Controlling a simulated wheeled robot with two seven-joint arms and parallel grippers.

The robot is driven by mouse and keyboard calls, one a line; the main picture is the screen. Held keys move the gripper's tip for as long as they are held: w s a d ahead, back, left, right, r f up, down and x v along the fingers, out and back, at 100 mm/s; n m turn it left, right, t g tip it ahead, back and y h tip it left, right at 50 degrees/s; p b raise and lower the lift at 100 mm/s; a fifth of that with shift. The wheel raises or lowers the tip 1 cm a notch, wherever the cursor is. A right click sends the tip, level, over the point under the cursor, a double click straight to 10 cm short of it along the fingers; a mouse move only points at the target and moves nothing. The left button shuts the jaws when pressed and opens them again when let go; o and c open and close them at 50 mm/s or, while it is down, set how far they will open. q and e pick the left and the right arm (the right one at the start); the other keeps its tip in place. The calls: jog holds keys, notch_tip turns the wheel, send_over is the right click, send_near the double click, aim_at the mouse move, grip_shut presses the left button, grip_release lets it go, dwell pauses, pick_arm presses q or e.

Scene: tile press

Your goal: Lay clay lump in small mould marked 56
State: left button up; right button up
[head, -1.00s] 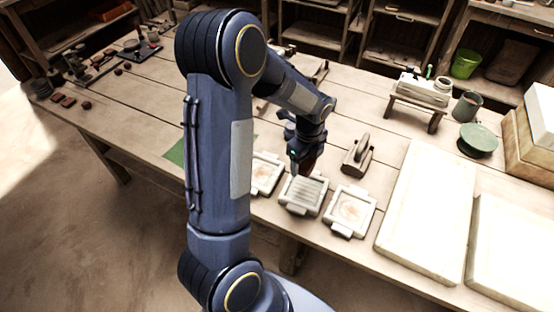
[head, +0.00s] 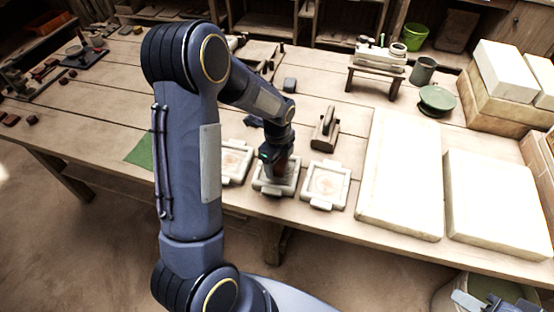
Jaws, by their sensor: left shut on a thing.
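Three small square pale moulds lie in a row near the table's front edge: a left one (head: 237,172), a middle one (head: 288,190) and a right one (head: 326,184). Their marks are too small to read. My left gripper (head: 270,174) points down over the middle mould and hides much of its inside. It is shut on a dark reddish-brown lump, seemingly the clay lump (head: 281,160), mostly hidden by the gripper. I cannot tell whether the lump touches the mould.
A wooden hand press block (head: 325,130) stands behind the right mould. Large white slabs (head: 400,180) lie to the right. A small stand (head: 376,75), green bowl (head: 437,100) and grey cup (head: 423,70) are further back. A green sheet (head: 140,151) lies left, partly behind my arm.

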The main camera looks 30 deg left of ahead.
pick_arm(q)
jog(key=shift+f, duration=0.4)
jog(key=o, duration=1.2)
jog(key=shift+o, duration=0.2)
jog(key=shift+r, duration=0.1)
